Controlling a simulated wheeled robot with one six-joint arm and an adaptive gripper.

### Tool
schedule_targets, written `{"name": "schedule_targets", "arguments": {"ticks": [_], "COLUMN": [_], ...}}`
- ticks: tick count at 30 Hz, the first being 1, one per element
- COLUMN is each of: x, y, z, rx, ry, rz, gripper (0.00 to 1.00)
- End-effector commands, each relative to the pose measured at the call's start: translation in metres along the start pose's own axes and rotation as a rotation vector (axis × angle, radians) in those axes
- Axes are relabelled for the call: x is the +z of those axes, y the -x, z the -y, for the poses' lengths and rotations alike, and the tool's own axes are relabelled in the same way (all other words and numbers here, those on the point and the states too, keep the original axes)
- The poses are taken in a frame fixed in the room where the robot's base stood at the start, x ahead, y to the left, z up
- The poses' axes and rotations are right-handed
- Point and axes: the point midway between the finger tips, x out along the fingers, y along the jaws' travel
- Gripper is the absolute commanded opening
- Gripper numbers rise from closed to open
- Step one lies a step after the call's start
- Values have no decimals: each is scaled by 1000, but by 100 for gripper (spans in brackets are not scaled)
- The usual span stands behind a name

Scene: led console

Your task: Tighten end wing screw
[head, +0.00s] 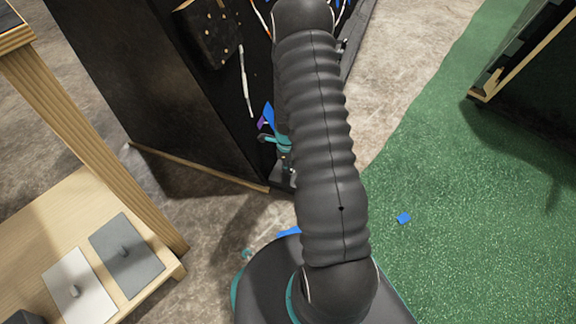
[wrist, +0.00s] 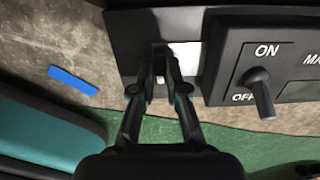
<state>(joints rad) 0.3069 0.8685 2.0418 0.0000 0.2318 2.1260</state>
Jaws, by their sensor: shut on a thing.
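My gripper (wrist: 162,68) shows in the wrist view with its two dark fingers closed together at the edge of a black console panel (wrist: 128,32). The fingertips are shut on a small part that they mostly cover, which I take to be the end wing screw. A white plate (wrist: 188,56) lies right behind and beside the fingertips. In the head view, my arm crosses the middle and hides the fingertips and the screw. The black console (head: 120,70) stands open behind my arm, with wires inside.
An ON/OFF toggle switch (wrist: 262,90) sits on a black box just right of my gripper. Green carpet (head: 450,230) lies open at right, with a piece of blue tape (head: 404,218).

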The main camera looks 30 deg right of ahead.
Motion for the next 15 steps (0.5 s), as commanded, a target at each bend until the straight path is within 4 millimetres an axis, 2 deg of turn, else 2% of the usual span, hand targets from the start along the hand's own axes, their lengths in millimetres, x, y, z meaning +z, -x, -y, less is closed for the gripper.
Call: {"name": "schedule_targets", "arguments": {"ticks": [8,9,12,15], "x": [1,1,1,1], "y": [2,2,2,1], "z": [2,2,2,1], "rx": [-4,-4,-4,-3], "ry": [-2,-2,-2,-1], "rz": [3,3,3,2], "gripper": [0,15,39,39]}}
